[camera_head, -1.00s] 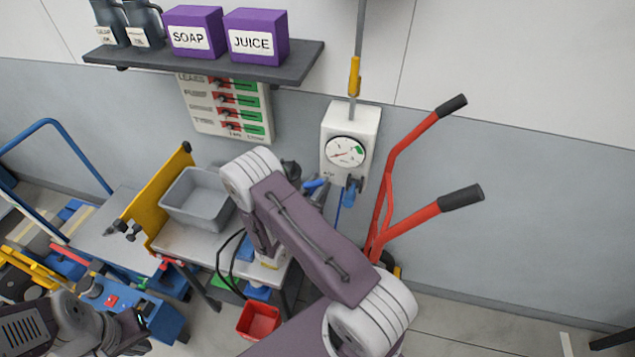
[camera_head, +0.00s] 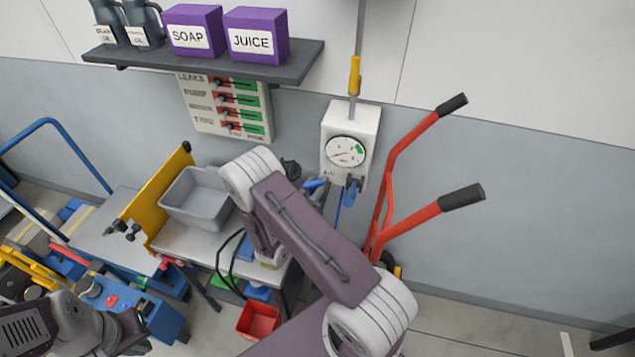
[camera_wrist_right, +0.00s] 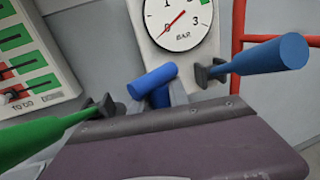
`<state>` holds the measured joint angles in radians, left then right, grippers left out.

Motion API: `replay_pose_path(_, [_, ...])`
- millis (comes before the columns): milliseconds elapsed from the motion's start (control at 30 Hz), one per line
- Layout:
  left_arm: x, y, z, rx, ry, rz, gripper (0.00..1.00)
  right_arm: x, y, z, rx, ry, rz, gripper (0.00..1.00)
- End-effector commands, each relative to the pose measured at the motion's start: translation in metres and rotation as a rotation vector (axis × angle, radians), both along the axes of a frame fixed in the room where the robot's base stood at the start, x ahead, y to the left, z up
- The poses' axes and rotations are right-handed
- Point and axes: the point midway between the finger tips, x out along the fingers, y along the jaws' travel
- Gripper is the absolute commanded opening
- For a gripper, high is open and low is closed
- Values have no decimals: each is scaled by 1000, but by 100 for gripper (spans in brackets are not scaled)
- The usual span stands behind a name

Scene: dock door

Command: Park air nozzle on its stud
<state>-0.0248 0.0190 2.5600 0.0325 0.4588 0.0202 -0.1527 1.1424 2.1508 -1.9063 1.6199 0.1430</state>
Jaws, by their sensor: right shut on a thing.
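A blue air nozzle (camera_wrist_right: 153,82) shows between the finger tips of my right gripper (camera_wrist_right: 168,95) in the right wrist view; its blue end (camera_head: 315,183) shows beside the gauge box in the head view. My right gripper is shut on it, in front of the box's lower part. A white gauge box (camera_head: 349,125) hangs on the wall. A blue handle on a dark mount (camera_wrist_right: 265,62) is to the right of the nozzle. I cannot make out the stud for certain. My left gripper (camera_head: 138,330) is at the lower left, away from the box; its opening is unclear.
A green handle (camera_wrist_right: 40,140) is left of my right gripper. A grey bin (camera_head: 196,197) stands on a bench, with a red bin (camera_head: 258,320) below. Red hand-truck handles (camera_head: 420,215) stand right of the box. A shelf (camera_head: 200,60) with purple boxes is above.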

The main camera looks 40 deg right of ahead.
Motion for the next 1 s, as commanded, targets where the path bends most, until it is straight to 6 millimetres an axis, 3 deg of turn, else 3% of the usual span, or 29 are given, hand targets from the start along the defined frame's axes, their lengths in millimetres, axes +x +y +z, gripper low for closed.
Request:
replay_pose_path(533, [0, 0, -11, 0, 0, 0, 0, 0, 0, -12, -1, 0, 0, 0])
replay_pose_path(567, [0, 0, -9, 0, 0, 0, 0, 0, 0, -11, 0, -1, 0, 29])
replay_pose_path(867, [0, 0, -9, 0, 0, 0, 0, 0, 0, -11, 0, 0, 0, 30])
replay_pose_path(1000, [0, 0, -9, 0, 0, 0, 0, -4, 10, -11, 0, 1, 4, 30])
